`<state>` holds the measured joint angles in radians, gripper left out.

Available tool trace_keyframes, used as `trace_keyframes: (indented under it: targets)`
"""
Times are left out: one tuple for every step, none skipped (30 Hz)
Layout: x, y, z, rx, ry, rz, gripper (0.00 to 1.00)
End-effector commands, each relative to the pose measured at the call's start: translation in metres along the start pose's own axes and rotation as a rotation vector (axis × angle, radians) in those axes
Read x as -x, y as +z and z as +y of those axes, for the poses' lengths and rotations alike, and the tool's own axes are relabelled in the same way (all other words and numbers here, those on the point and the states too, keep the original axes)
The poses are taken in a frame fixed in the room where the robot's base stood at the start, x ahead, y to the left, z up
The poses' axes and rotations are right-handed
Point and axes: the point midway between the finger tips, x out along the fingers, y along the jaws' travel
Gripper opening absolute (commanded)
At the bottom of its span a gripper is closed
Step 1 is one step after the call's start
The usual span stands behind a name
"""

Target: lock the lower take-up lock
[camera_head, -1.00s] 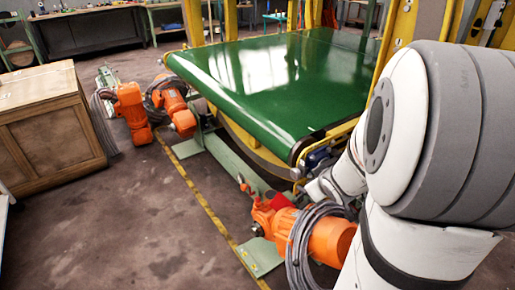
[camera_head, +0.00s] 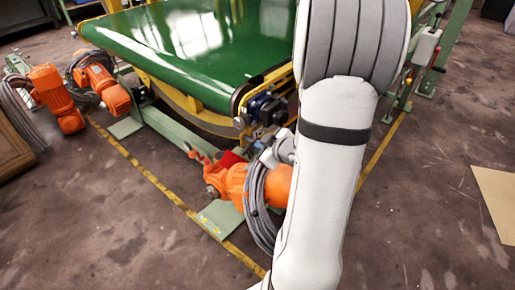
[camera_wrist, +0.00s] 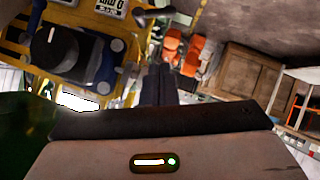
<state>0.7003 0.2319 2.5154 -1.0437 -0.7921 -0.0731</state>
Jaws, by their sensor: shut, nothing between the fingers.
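In the wrist view, a yellow plate (camera_wrist: 128,92) carries a blue housing with a black round knob (camera_wrist: 72,52). A white scale label (camera_wrist: 112,7) and a dark lever (camera_wrist: 152,13) sit at the top. I cannot tell for certain which part is the lower take-up lock. In the head view, the blue and black unit (camera_head: 267,108) sits at the near corner of the green belt. My gripper (camera_wrist: 160,70) is shut and empty, its dark fingers pointing up the picture beside the plate's right edge, below the lever. Contact cannot be judged. In the head view its fingers cannot be made out.
The green conveyor belt (camera_head: 200,42) lies behind the unit. An orange motor (camera_head: 232,183) with coiled grey cable stands just below it, close to my arm. More orange motors (camera_head: 55,98) are at left. Open floor (camera_head: 110,230) lies in front; a tan board (camera_head: 494,200) is at right.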

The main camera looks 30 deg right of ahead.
Motion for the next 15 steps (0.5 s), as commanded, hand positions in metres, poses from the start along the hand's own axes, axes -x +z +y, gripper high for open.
trace_keyframes:
  targets:
    - [-0.012, 0.003, -0.003, 0.001, -0.004, 0.001, 0.00]
    - [-0.018, 0.003, -0.003, 0.001, -0.005, 0.000, 0.00]
    - [-0.026, 0.003, -0.003, 0.001, -0.004, 0.000, 0.00]
    - [-0.033, 0.003, -0.003, 0.001, -0.004, 0.000, 0.00]
    - [-0.040, 0.003, -0.004, 0.000, -0.005, 0.000, 0.00]
    - [-0.049, 0.003, -0.003, 0.000, -0.004, 0.000, 0.00]
    - [-0.055, 0.003, -0.003, 0.000, -0.004, 0.000, 0.00]
    - [-0.062, 0.003, -0.003, 0.001, -0.004, 0.000, 0.00]
    - [-0.070, 0.003, -0.003, 0.000, -0.003, -0.001, 0.00]
    - [-0.076, 0.003, -0.003, 0.001, -0.003, -0.001, 0.00]
    - [-0.082, 0.003, -0.002, 0.001, -0.003, -0.001, 0.00]
    - [-0.089, 0.003, -0.003, 0.001, -0.003, -0.001, 0.00]
    - [-0.093, 0.009, -0.002, -0.002, -0.002, -0.003, 0.00]
    - [-0.096, 0.014, -0.002, -0.002, -0.001, -0.004, 0.00]
    - [-0.099, 0.018, -0.002, -0.003, -0.001, -0.004, 0.00]
